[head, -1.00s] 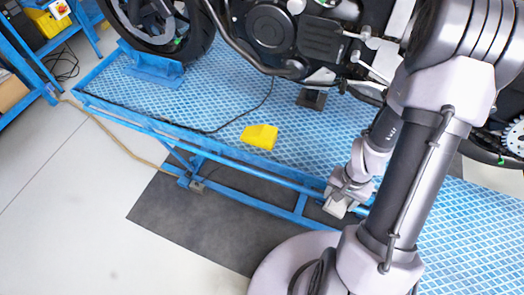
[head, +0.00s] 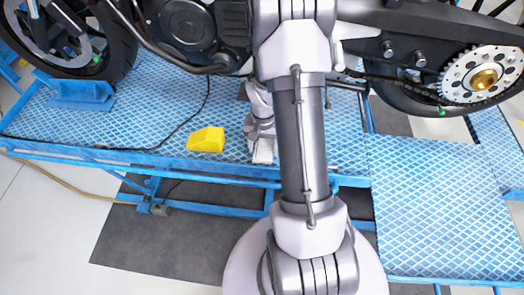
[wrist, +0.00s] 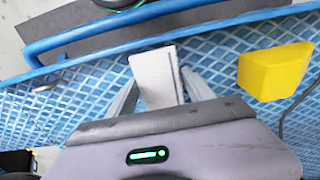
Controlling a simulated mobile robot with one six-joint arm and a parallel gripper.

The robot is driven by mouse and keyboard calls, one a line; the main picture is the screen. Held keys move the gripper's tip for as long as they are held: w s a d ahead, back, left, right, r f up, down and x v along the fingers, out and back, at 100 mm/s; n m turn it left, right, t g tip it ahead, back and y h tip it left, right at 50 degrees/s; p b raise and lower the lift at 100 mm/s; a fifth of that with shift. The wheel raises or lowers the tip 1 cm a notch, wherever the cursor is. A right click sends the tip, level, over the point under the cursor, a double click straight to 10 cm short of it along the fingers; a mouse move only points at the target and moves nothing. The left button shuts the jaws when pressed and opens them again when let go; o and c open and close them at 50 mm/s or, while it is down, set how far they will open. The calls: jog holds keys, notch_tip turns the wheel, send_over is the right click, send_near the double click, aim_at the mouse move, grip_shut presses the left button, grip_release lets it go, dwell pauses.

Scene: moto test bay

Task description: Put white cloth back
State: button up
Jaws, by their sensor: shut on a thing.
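The white cloth (wrist: 155,72) shows in the wrist view as a pale, flat, folded-looking piece between my two fingers. My gripper (wrist: 160,90) is shut on it. In the head view my gripper (head: 262,138) is over the blue platform, to the right of the yellow block, and the white cloth (head: 263,153) shows at its end. I cannot tell whether the cloth touches the platform. My arm hides part of the platform behind it.
A yellow block (head: 206,140) lies on the blue patterned platform (head: 430,200), close beside my gripper; it also shows in the wrist view (wrist: 272,71). A motorcycle (head: 190,25) stands above. A black cable (head: 185,125) runs left of the block. A blue rail edges the platform.

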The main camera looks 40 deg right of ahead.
aim_at(262, 145)
jog(key=shift+w+d+f, duration=0.1)
jog(key=shift+w+d, duration=0.25)
jog(key=shift+w, duration=0.15)
jog(key=shift+w+f+b, duration=0.15)
jog(key=shift+f+b, duration=0.15)
jog(key=shift+f, duration=0.05)
jog(key=shift+f+b, duration=0.75)
jog(key=shift+f, duration=0.6)
jog(key=shift+f, duration=0.2)
jog(key=o, duration=1.3)
jog(key=shift+r, duration=0.15)
